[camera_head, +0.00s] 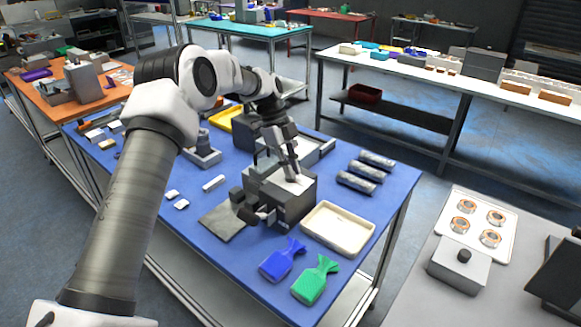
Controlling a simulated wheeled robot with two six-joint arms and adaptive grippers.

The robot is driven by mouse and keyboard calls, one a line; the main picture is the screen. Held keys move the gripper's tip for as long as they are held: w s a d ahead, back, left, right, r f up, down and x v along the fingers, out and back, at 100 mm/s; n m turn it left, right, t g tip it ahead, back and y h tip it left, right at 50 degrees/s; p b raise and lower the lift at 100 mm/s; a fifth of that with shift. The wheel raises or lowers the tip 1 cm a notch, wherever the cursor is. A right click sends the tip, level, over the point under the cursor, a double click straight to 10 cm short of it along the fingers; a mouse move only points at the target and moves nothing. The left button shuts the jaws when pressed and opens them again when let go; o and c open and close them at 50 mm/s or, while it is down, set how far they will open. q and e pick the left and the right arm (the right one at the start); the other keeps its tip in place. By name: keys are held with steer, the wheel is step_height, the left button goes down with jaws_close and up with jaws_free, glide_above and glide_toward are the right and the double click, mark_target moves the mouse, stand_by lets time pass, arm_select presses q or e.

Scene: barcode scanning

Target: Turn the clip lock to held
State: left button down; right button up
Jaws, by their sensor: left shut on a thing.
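A grey block-like fixture (297,207) with a pale top stands on the blue table, with dark knob-like parts (262,214) on its front left side. My left arm comes in from the left, and my left gripper (291,176) points down onto the top of this fixture. Its fingers are shut on a small part there, which seems to be the clip lock. The fingers mostly hide that part, so I cannot tell which way it is turned. My right gripper is not in view.
A cream tray (338,230) is right of the fixture. Blue (281,261) and green (314,281) pouches lie in front. Several dark-and-silver cylinders (359,182) lie behind right. A grey flat pad (222,221) lies left. A grey side table holds a white tray (483,250).

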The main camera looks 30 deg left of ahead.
arm_select(q)
steer(key=c, duration=1.2)
jaws_free()
steer(key=shift+s+d+f, duration=0.1)
steer(key=shift+s+f, duration=0.05)
steer(key=shift+f, duration=0.05)
steer(key=shift+r, duration=0.1)
steer(key=v, duration=1.2)
